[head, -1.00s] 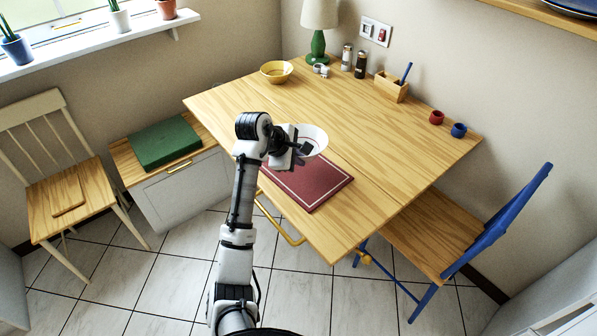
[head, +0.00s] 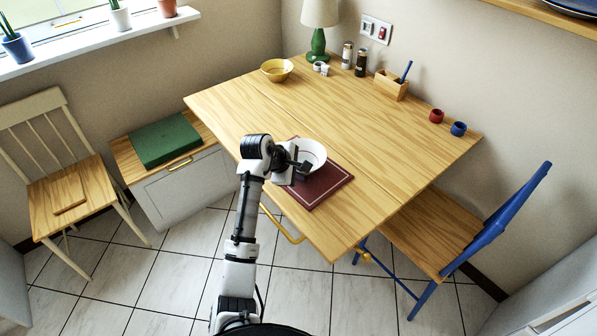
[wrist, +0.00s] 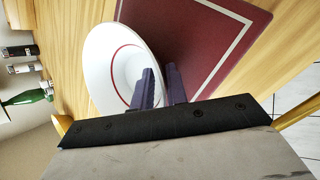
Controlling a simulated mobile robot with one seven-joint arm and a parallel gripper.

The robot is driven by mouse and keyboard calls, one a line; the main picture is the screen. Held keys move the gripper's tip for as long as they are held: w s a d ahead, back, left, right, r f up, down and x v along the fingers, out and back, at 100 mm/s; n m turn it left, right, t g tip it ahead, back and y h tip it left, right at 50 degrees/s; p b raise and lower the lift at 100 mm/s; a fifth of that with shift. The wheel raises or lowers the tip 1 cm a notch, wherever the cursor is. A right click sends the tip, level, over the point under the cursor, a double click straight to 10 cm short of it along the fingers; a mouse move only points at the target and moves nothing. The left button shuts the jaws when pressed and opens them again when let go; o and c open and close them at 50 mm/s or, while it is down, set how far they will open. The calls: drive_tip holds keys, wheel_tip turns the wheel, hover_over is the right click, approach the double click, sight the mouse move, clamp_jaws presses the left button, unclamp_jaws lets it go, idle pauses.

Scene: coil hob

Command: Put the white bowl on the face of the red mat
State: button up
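The white bowl (head: 314,150), with a thin red ring inside, is over the far part of the red mat (head: 325,187) in the head view. My gripper (head: 302,166) is shut on the bowl's near rim. In the wrist view the gripper's fingers (wrist: 160,80) sit on either side of the rim of the bowl (wrist: 103,62), one inside and one outside. The mat (wrist: 205,30), dark red with a pale border line, shows beside and behind the bowl. I cannot tell whether the bowl's base touches the mat. My gripper hides part of the rim.
The mat lies near the front edge of the wooden table (head: 235,105). A yellow bowl (head: 277,69), green lamp (head: 318,45), shakers (head: 360,63), pen box (head: 391,85) and red and blue cups (head: 437,116) stand farther back. The table's middle is clear.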

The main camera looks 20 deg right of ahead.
drive_tip(key=b+v, duration=0.1)
drive_tip(key=v, duration=1.1)
drive_tip(key=shift+b, duration=0.4)
drive_tip(key=shift+a, duration=0.1)
